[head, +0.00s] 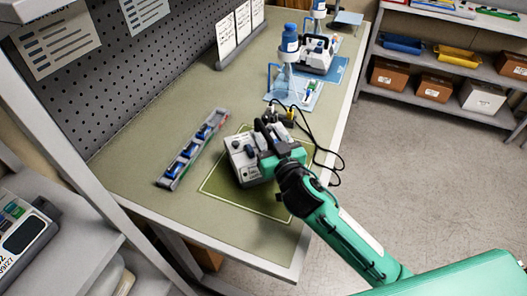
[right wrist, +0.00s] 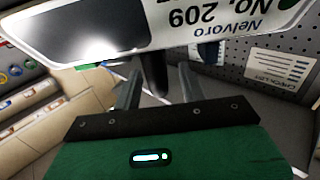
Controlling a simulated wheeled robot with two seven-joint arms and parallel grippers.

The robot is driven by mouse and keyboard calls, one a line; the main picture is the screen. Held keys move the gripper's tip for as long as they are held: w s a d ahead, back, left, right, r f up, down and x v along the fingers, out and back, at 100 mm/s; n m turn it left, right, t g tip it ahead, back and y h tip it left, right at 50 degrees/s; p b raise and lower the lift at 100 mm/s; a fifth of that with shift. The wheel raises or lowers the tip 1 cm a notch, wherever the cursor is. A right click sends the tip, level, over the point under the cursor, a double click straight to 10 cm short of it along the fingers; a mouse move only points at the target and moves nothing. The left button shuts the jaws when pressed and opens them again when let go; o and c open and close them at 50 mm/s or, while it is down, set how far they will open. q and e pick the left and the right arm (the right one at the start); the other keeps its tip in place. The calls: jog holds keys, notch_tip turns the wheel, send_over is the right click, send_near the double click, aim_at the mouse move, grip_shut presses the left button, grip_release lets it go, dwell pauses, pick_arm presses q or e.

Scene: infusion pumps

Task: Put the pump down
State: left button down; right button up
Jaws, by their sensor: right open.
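The pump (head: 243,164), a pale grey box with a dark carrying handle, is upright over the olive mat (head: 225,192) on the bench and appears to rest on it. My right gripper (head: 270,158) is at the pump's near right side, its fingertips partly hidden. In the right wrist view, the pump (right wrist: 230,22) fills the top with its label upside down. The fingers of my right gripper (right wrist: 160,88) are spread there, with a dark post, perhaps part of the handle, between them and visible gaps beside it. My left gripper is out of view.
A tray with blue items (head: 193,150) lies left of the mat. Black cables (head: 318,150) loop on the right. Another pump (head: 316,54) and a blue-capped bottle (head: 289,43) stand farther back. A perforated panel (head: 140,70) bounds the bench's left side.

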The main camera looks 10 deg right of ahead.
jog(key=shift+w+a, duration=0.25)
jog(key=shift+w, duration=0.9)
grip_shut()
dwell(0.5)
jog(key=shift+r, duration=0.1)
